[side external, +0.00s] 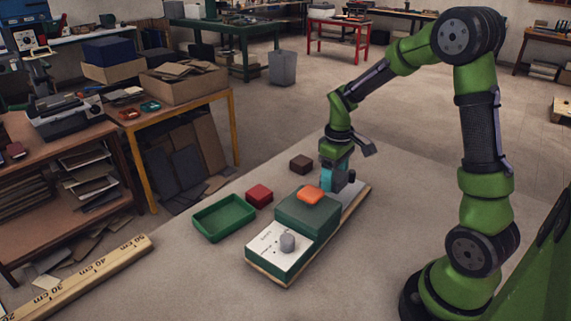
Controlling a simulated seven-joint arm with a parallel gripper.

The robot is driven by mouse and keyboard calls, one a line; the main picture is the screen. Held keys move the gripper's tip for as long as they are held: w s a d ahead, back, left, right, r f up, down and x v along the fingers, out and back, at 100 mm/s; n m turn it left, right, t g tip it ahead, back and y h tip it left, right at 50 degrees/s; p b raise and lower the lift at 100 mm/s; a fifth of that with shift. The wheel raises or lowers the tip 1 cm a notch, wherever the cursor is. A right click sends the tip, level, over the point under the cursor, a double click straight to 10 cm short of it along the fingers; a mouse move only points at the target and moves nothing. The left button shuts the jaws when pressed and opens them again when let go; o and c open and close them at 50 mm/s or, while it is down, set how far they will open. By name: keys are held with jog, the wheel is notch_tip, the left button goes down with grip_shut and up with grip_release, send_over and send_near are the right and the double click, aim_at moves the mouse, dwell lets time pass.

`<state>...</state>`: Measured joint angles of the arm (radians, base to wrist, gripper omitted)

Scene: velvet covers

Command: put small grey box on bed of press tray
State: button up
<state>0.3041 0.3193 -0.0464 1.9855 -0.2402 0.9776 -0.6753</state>
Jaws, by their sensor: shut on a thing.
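The press tray stands in the middle of the work surface: a long wooden base (353,204) with a green block (302,219) and a white panel (268,248) with a grey knob at its near end. An orange piece (310,196) lies on top of the green block. My gripper (337,183) points down just behind the green block, at the far end of the base. Its teal finger faces the camera. It is shut on a small grey thing, apparently the small grey box (350,177), mostly hidden by the finger. Whether the box touches the base cannot be told.
An empty green tray (225,218), a red box (259,195) and a brown box (301,164) sit left of and behind the press tray. A wooden ruler (87,275) lies at the front left. Free surface lies in front of the press tray, between it and my base.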

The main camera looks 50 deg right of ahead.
jog(key=shift+f, duration=2.5)
jog(key=shift+f, duration=0.1)
jog(key=o, duration=1.1)
jog(key=shift+c, duration=0.2)
